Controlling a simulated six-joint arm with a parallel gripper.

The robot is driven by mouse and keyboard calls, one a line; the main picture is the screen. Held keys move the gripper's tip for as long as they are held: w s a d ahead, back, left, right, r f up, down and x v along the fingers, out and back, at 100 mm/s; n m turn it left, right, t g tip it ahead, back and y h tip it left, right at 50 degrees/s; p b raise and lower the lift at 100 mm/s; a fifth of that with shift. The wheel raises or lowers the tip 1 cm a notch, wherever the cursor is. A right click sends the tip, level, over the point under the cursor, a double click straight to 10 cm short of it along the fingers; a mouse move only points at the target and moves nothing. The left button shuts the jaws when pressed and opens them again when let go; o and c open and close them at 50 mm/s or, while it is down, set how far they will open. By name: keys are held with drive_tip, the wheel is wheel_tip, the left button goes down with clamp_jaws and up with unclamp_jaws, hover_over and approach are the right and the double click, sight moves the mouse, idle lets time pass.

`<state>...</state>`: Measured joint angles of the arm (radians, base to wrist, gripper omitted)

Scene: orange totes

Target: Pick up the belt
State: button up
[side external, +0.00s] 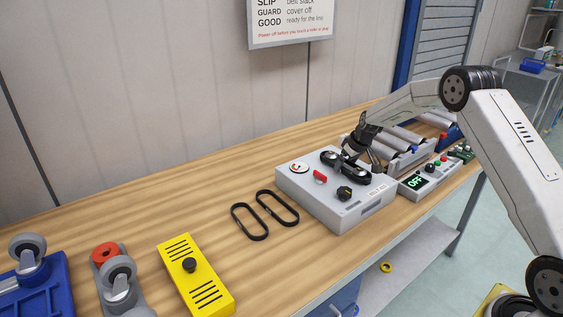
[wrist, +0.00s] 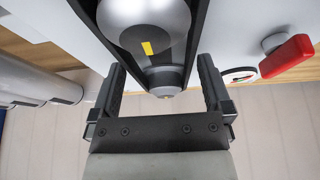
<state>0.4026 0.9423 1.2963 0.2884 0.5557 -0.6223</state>
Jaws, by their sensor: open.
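A black belt runs around two grey pulleys on top of a light grey box (side external: 335,213); in the wrist view the belt (wrist: 199,35) shows as a dark band on both sides of the pulleys. Two more black belts lie loose and flat on the table, the nearer loose belt (side external: 248,236) beside the farther loose belt (side external: 278,221). My gripper (side external: 362,164) is at the box's pulleys. In the wrist view my gripper (wrist: 162,75) is open, one finger on each side of the belt's end, with gaps visible. Finger contact with the belt cannot be told.
The box carries a gauge (side external: 299,168), a red lever (side external: 320,176) and a black knob (side external: 344,193). A roller conveyor (side external: 405,157) and a control box reading OFF (side external: 428,180) stand to the right. A yellow cover (side external: 196,275) lies left.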

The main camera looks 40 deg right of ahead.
drive_tip(key=c, duration=1)
drive_tip(key=shift+o, duration=0.2)
drive_tip(key=shift+r, duration=0.1)
drive_tip(key=shift+r, duration=1.35)
drive_tip(key=s+r, duration=0.1)
drive_tip(key=r, duration=0.1)
drive_tip(key=s+a+r, duration=0.1)
drive_tip(key=s+r, duration=0.3)
drive_tip(key=shift+s+a+r, duration=0.1)
drive_tip(key=shift+a+r, duration=0.15)
drive_tip(key=shift+a, duration=0.05)
drive_tip(key=s+a+r, duration=0.2)
drive_tip(key=s+r, duration=0.1)
drive_tip(key=s, duration=0.5)
drive_tip(key=shift+a+r, duration=0.3)
drive_tip(key=shift+s, duration=0.1)
